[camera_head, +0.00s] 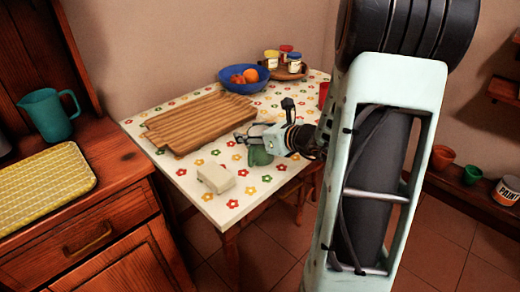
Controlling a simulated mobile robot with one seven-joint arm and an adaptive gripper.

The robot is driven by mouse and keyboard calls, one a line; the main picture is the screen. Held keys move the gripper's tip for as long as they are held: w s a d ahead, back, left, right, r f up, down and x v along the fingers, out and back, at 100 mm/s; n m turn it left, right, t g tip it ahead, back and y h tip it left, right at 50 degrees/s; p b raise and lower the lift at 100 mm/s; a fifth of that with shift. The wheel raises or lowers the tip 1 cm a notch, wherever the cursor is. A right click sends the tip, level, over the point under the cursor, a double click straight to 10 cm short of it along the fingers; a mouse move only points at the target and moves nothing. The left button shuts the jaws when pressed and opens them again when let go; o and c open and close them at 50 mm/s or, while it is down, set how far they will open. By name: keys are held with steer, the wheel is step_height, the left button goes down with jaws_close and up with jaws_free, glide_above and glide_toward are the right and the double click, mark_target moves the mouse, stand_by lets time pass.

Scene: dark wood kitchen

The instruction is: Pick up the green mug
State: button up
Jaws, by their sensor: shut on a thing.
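The green mug (260,157) is at the right part of the flower-patterned table, just beyond the white butter-dish-like block. Only its lower part shows; my gripper covers its top. My gripper (252,138) reaches in from the right and is shut on the mug. I cannot tell whether the mug still touches the tablecloth.
The table (205,202) also holds a wooden board (197,122), a white block (215,178), a blue fruit bowl (235,84) and several jars (294,62). A red cup (323,95) stands at the right edge. A teal pitcher (47,116) stands on the left cabinet.

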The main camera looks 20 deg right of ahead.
steer(key=c, duration=0.4)
steer(key=shift+c, duration=0.2)
steer(key=shift+r, duration=0.1)
